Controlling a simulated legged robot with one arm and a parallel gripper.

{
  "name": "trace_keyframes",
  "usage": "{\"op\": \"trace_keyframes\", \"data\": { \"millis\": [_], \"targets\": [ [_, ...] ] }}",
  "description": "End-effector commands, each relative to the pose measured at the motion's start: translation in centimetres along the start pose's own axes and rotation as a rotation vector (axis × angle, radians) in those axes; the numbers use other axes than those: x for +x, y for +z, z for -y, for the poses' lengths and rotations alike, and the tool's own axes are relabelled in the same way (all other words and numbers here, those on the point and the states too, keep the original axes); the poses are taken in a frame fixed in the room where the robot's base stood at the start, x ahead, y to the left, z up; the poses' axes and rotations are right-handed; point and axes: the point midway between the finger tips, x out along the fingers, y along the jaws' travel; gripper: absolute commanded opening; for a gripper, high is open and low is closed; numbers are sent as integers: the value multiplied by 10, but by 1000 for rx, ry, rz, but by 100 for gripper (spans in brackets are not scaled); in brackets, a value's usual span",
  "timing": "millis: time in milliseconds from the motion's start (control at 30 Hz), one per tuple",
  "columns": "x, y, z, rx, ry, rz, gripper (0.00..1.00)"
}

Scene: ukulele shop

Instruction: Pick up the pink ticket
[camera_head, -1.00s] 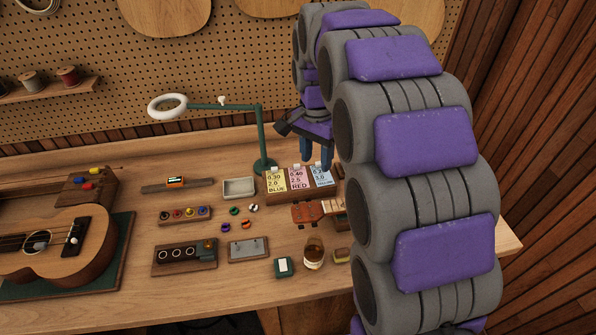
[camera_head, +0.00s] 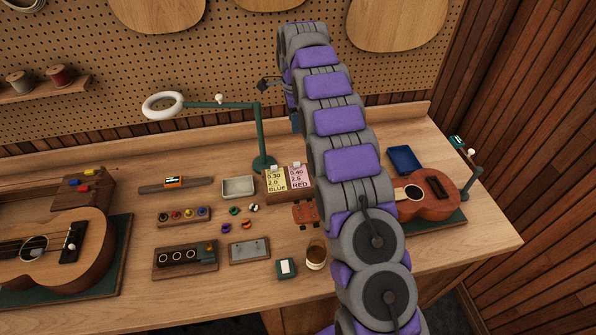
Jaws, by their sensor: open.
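The pink ticket (camera_head: 299,178), marked 0.40, 2.5 and RED, stands in a wooden holder (camera_head: 278,192) in the middle of the bench, under a small white clip. A yellow ticket (camera_head: 276,180) marked BLUE stands just left of it. My arm hides the holder's right end. My gripper (camera_head: 296,123) is open, above and behind the tickets and apart from them. Only a bit of a blue finger shows; my arm covers the rest.
A green lamp (camera_head: 260,135) rises just left of the holder. A grey tray (camera_head: 238,188) lies left of it. A small brown ukulele (camera_head: 428,196) and a blue tray (camera_head: 404,160) are to the right. A glass jar (camera_head: 316,254) stands in front.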

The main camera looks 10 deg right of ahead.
Motion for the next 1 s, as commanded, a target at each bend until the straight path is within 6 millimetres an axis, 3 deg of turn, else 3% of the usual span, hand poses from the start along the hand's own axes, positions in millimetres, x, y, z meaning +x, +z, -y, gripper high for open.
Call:
{"op": "trace_keyframes", "data": {
  "millis": [167, 600, 1000],
  "targets": [
    [22, 0, -1, 4, 8, 0, 47],
    [106, 0, 0, 2, 4, 0, 47],
    [134, -2, -2, 3, 6, 0, 47]
  ]
}}
